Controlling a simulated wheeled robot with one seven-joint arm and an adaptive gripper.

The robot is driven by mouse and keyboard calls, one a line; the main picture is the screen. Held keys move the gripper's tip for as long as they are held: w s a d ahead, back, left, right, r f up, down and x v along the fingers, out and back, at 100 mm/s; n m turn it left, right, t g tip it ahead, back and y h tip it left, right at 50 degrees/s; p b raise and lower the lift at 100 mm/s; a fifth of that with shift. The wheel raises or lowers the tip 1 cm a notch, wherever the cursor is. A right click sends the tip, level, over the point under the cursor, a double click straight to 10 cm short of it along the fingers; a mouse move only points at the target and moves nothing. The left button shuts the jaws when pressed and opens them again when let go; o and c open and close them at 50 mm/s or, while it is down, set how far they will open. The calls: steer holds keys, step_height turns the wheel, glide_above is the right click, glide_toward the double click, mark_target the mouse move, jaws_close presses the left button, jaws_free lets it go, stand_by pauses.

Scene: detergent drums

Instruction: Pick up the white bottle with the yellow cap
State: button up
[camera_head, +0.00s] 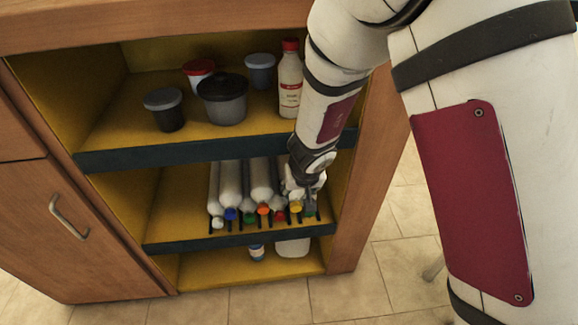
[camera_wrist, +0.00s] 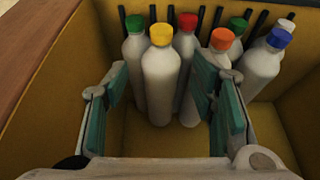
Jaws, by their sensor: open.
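The white bottle with the yellow cap (camera_wrist: 160,75) is near the middle of the wrist view, between my two finger pads and slightly beyond them. My gripper (camera_wrist: 166,96) is open, with green pads on both sides and nothing held. The right fingers are close to the red-capped bottle (camera_wrist: 186,62) and the orange-capped bottle (camera_wrist: 221,70); I cannot tell whether they touch.
A green-capped bottle (camera_wrist: 135,50) is close on the left in the wrist view. Several other white bottles share the middle shelf (camera_head: 175,232), with dark dividers by their caps. The upper shelf (camera_head: 215,142) holds tubs and a red-capped bottle (camera_head: 290,82). The cabinet's side wall is close.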

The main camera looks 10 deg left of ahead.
mark_target(296, 204)
steer(key=b+x, duration=0.4)
steer(key=x, duration=0.3)
steer(key=shift+f, duration=0.3)
steer(key=shift+s+b+x, duration=0.15)
steer(key=shift+b+x, duration=0.8)
steer(key=shift+x, duration=0.35)
steer(key=shift+s+b+x, duration=0.2)
steer(key=shift+b+x, duration=0.75)
steer(key=shift+x, duration=0.4)
steer(key=shift+f, duration=0.1)
jaws_close()
steer(key=shift+w, duration=0.1)
